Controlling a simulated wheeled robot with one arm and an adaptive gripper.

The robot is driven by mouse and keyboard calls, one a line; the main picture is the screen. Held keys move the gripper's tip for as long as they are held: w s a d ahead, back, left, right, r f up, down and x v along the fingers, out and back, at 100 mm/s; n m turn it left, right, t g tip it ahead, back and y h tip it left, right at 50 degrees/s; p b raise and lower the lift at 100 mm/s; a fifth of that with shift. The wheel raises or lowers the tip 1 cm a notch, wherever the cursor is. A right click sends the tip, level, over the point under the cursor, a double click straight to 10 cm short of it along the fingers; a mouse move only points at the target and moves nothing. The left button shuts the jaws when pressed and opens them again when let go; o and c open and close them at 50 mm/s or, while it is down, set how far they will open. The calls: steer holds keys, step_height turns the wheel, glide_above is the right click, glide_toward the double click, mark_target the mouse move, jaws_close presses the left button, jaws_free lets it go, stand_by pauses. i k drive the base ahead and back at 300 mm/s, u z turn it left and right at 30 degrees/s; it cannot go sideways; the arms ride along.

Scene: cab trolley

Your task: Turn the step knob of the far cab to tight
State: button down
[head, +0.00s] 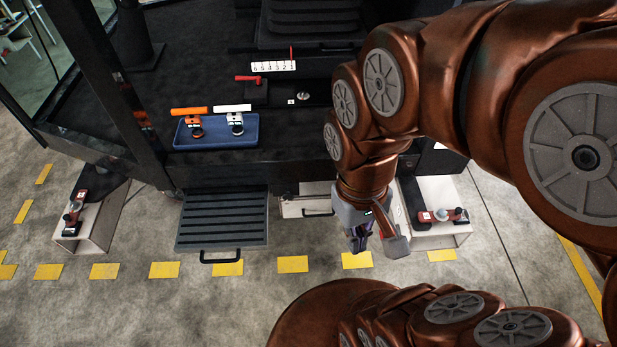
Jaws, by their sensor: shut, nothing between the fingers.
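A dark cab fills the upper left and middle, with a ribbed grey step (222,218) and its black handle at its front. I cannot tell which part is the step knob. A small round silver piece (303,96) sits on the cab floor beside a small white label. Left of it, a red lever (248,78) stands on a dark block below a white numbered strip (274,66) with a red pointer. My gripper (360,243) points down, shut and empty, right of the step and in front of the cab. My arm hides the cab's right part.
Open pale boxes stand left (97,228) and right (433,232), each with a red-and-grey tool. A pale drawer (300,206) is behind my gripper.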

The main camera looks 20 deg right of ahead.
mark_target(288, 197)
steer(key=u, duration=2.35)
steer(key=k, duration=0.8)
steer(key=z, duration=0.05)
